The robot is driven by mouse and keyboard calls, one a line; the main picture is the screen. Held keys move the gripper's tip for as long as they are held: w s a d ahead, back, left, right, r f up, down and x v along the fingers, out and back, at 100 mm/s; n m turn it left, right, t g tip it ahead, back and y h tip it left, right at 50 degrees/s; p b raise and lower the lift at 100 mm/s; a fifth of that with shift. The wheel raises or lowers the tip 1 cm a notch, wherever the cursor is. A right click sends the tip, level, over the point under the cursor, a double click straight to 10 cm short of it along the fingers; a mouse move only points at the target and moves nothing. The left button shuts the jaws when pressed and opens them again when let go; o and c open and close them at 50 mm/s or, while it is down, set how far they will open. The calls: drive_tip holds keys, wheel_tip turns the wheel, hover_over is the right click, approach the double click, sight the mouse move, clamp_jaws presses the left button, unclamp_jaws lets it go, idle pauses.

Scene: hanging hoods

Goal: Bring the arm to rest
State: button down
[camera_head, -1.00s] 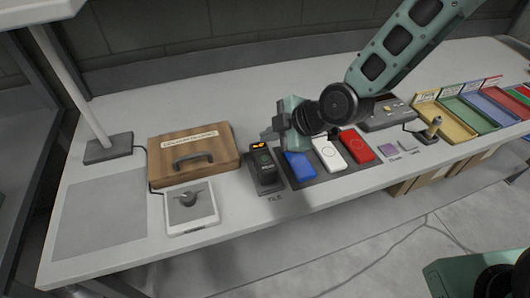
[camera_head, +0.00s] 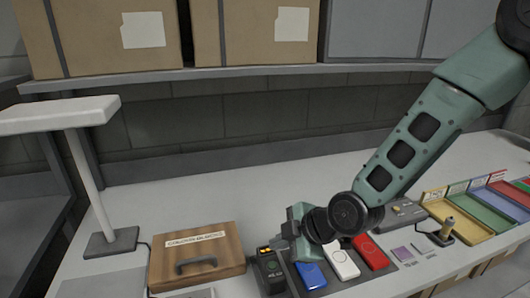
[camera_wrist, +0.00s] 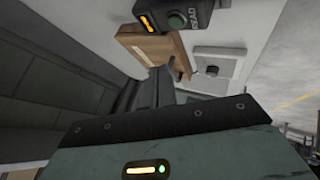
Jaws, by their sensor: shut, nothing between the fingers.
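My arm reaches in from the upper right in the head view. My gripper (camera_head: 295,236) hangs at its end above the bench (camera_head: 180,205), near a small black device with an orange display (camera_head: 268,270) and a blue case (camera_head: 310,274). The gripper is shut with nothing in it. In the wrist view its teal housing fills the bottom, and the dark finger part (camera_wrist: 168,92) points towards the bench. The black device also shows at the top of the wrist view (camera_wrist: 180,14). The fingertips are hard to make out in the head view.
A wooden case (camera_head: 198,252) and a lamp (camera_head: 85,165) stand left of the gripper. White (camera_head: 342,262) and red (camera_head: 370,252) cases lie right of the blue one. Coloured trays (camera_head: 460,220) stand far right. A shelf (camera_head: 250,72) with cardboard boxes hangs above the bench.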

drive_tip(key=s+d+r+m+g+h, duration=0.1)
drive_tip(key=s+d+r+m+h, duration=0.1)
drive_tip(key=s, duration=0.5)
drive_tip(key=s+d+r+m+g+h, duration=0.2)
drive_tip(key=s+d+r+m, duration=0.3)
drive_tip(key=s, duration=0.3)
drive_tip(key=s+d+r+m+g+h, duration=0.1)
drive_tip(key=s+d+r+m+h, duration=0.1)
drive_tip(key=s+m, duration=0.3)
drive_tip(key=s+d+r, duration=0.1)
drive_tip(key=s, duration=0.2)
drive_tip(key=shift+d+r+m+g+h, duration=0.25)
drive_tip(key=shift+m+g+h, duration=0.05)
